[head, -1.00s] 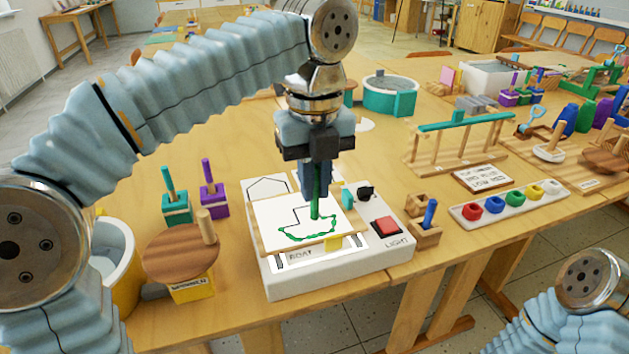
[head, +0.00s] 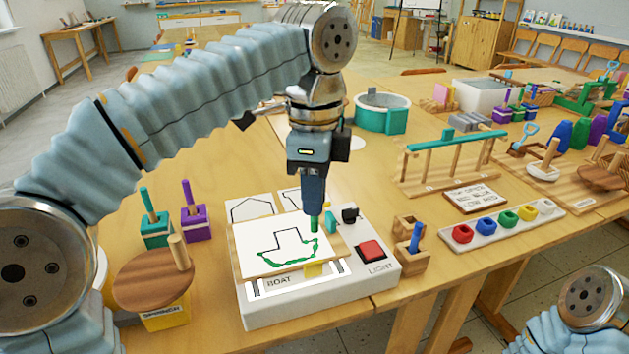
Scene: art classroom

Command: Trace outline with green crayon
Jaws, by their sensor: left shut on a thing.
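My left gripper (head: 314,203) is shut on the green crayon (head: 314,224), which points down over the right part of the white paper (head: 258,240). The crayon's tip is close to the paper; I cannot tell whether it touches. The paper bears a boat outline (head: 288,230). A wobbly green line (head: 290,262) runs along the hull's bottom and up its right side, while the upper outline shows black. My right gripper is not in view.
A red button (head: 371,249) and black knob (head: 350,214) are on the box's right side. A wooden block with a blue crayon (head: 415,238) stands to the right, near a tray of coloured pots (head: 463,233). A round wooden disc (head: 150,278) stands to the left.

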